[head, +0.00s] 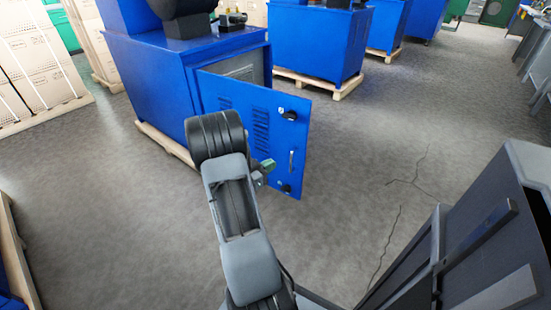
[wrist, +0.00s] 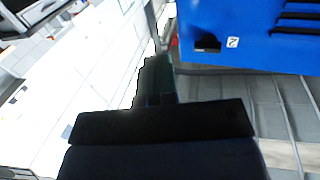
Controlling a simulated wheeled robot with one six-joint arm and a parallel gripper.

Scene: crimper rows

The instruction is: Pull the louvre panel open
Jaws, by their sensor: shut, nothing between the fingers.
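The blue louvre panel (head: 255,125) is hinged on a blue machine cabinet (head: 148,85) and stands swung out, with the opening and a grey inside showing behind it. It has slotted louvres, two black round fittings and a pale upright handle (head: 291,162) near its free edge. My gripper (head: 266,166) is shut and empty, in front of the panel's lower part, left of the handle in the head view. In the wrist view my gripper (wrist: 157,70) points up beside a blue louvred face (wrist: 250,35) with a small number label. I cannot tell whether it touches the panel.
More blue machines (head: 318,40) stand on wooden pallets behind. Stacked cartons (head: 40,65) are at the left. A grey bench (head: 535,60) is at the far right. The grey floor right of the panel is free, with thin cracks.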

